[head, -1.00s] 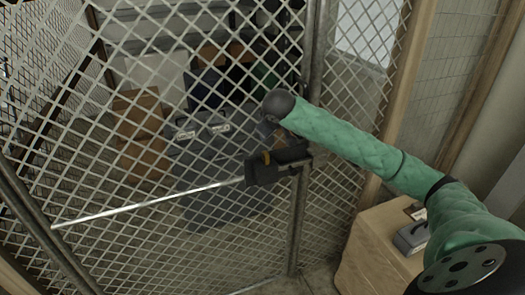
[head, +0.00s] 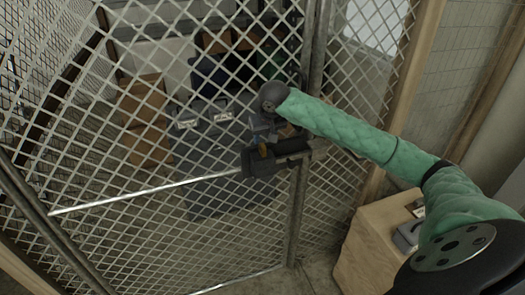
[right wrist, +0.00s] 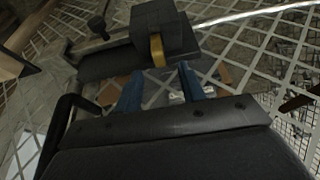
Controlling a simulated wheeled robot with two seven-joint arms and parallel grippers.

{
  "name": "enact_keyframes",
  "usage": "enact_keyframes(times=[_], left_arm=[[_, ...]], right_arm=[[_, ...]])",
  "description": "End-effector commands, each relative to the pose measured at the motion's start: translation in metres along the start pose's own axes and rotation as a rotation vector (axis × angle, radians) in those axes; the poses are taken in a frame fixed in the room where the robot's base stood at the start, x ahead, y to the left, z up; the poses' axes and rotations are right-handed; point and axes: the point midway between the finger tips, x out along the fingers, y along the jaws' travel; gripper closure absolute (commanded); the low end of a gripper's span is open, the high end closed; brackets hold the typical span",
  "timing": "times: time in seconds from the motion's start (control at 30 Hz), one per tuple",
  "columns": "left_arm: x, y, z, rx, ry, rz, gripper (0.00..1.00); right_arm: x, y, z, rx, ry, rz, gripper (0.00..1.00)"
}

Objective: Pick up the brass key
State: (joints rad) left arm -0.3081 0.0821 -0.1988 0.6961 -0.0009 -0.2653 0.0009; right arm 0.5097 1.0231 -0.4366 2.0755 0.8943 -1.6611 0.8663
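The brass key (head: 262,151) shows as a small yellow piece at the dark lock box (head: 280,160) on the mesh gate. In the right wrist view the key (right wrist: 157,50) stands out from the lock block (right wrist: 160,25), just beyond my fingertips. My right gripper (right wrist: 160,78) is open, its two blue fingers apart with nothing between them. In the head view my right gripper (head: 266,133) is just above the key, small and partly merged with the dark background. I cannot tell whether a finger touches the key. My left gripper is not in view.
The mesh gate (head: 120,235) fills the left and middle, with a bright rod (head: 150,191) running left from the lock. A gate post (head: 303,200) stands beside the lock. Cardboard boxes (head: 143,105) lie behind the mesh. A wooden box (head: 370,255) stands at lower right.

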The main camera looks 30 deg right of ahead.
Motion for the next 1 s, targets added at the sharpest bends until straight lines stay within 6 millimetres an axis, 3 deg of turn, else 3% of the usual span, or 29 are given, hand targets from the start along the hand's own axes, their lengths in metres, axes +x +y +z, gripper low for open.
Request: enact_keyframes(times=[0.1, 0.27, 0.5, 0.8, 1.0], left_arm=[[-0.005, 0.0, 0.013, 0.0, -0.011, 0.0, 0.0], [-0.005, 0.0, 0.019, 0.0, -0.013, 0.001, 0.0], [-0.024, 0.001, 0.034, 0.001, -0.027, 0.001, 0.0], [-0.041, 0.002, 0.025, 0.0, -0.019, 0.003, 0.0], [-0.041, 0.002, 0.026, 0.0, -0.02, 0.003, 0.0]], right_arm=[[0.009, 0.0, 0.0, 0.0, -0.001, 0.001, 0.6], [0.017, 0.0, 0.0, -0.001, 0.0, 0.0, 0.6], [0.032, 0.002, -0.001, -0.002, -0.003, 0.002, 0.6], [0.064, 0.002, 0.0, -0.002, 0.0, 0.001, 0.6], [0.069, 0.002, 0.001, -0.003, 0.001, 0.001, 0.6]])
